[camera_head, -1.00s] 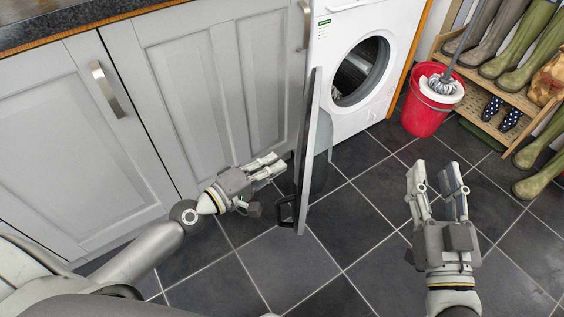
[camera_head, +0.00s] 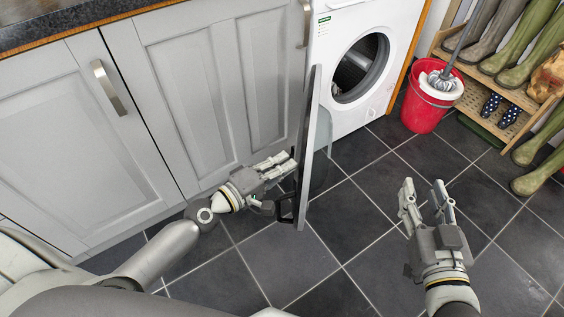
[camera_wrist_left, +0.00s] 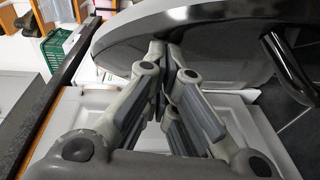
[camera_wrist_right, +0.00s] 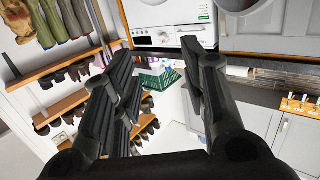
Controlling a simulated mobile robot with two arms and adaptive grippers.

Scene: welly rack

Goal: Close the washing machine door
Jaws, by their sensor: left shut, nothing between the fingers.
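The white washing machine (camera_head: 345,28) stands at the top centre of the head view, its round drum opening uncovered. Its door (camera_head: 308,150) stands wide open, seen nearly edge-on, with a dark handle (camera_head: 285,209) low on its left side. My left gripper (camera_head: 292,163) is shut and empty, its fingertips at the left face of the door. In the left wrist view the shut fingertips (camera_wrist_left: 168,45) are against or very near the door's dark face (camera_wrist_left: 205,45); I cannot tell if they touch. My right gripper (camera_head: 424,186) is open and empty above the floor, right of the door.
Grey cupboards (camera_head: 215,85) line the left side, close to my left arm. A red bucket (camera_head: 422,112) with a mop stands right of the machine. A wooden rack (camera_head: 510,92) with boots is at the upper right. The tiled floor (camera_head: 350,225) between is clear.

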